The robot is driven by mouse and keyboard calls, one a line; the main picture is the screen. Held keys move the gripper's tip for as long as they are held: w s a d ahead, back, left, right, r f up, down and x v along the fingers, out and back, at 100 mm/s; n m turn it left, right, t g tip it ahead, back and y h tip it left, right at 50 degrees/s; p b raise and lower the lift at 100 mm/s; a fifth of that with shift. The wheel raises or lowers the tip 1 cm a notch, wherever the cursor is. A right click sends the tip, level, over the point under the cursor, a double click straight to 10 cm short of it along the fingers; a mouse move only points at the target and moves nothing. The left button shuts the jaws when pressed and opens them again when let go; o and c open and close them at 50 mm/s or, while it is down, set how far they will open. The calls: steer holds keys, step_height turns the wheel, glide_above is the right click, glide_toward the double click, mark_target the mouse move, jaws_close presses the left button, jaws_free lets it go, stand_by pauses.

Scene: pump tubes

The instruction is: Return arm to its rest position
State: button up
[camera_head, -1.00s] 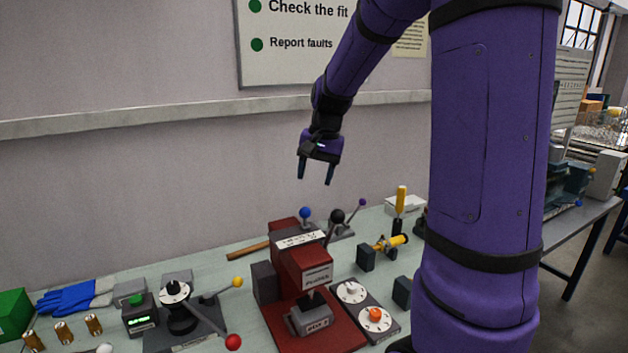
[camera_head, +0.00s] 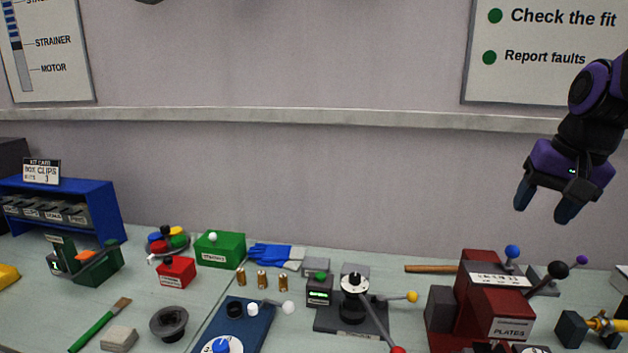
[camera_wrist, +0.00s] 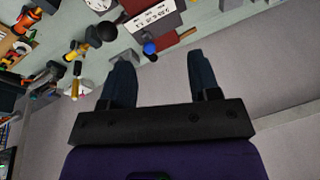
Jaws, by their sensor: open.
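My gripper (camera_head: 544,208) is at the right of the head view, raised above the back of the bench in front of the grey wall. Its two dark fingers point down and are spread apart with nothing between them. The wrist view also shows the open fingers (camera_wrist: 156,80), empty, with wall behind them and bench items beyond. My purple arm runs out of the head view at the right edge. The red press (camera_head: 482,312) stands on the bench below and left of the gripper, well apart from it.
The bench carries a blue clip rack (camera_head: 115,205), a green box (camera_head: 220,248), a red box (camera_head: 176,272), blue gloves (camera_head: 270,254) and a black lever fixture (camera_head: 352,312). A blue-knobbed lever (camera_head: 512,252) rises near the press. The space around the gripper is clear.

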steer(key=s+a+n+t, duration=0.2)
steer(key=s+a+n, duration=0.3)
steer(key=s, duration=0.8)
steer(key=shift+s+a+r+h, duration=0.35)
steer(key=shift+s+a+h, duration=0.05)
steer(key=shift+a, duration=0.2)
stand_by(1.8)
